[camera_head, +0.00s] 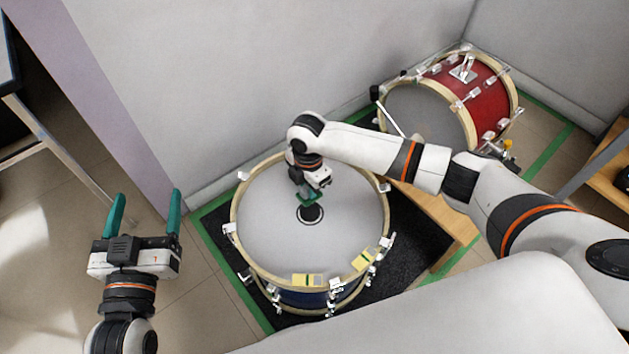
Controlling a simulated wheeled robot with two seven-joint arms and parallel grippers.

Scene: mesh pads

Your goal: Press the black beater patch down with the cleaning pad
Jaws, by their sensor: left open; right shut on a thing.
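The black beater patch (312,214) is a small dark disc inside a thin ring, near the middle of the large drum's pale head (265,225). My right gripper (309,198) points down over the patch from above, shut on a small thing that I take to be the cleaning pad. The pad is mostly hidden by the green fingers, and I cannot tell whether it touches the patch. My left gripper (143,215) is open and empty, its two green fingers apart, left of the drum and clear of it.
Two yellow pieces with dark bands (307,280) (364,260) lie at the drum's near rim. The drum stands on a black mat (410,240) edged by green tape. A red drum (482,95) stands at the back right. A grey wall rises behind.

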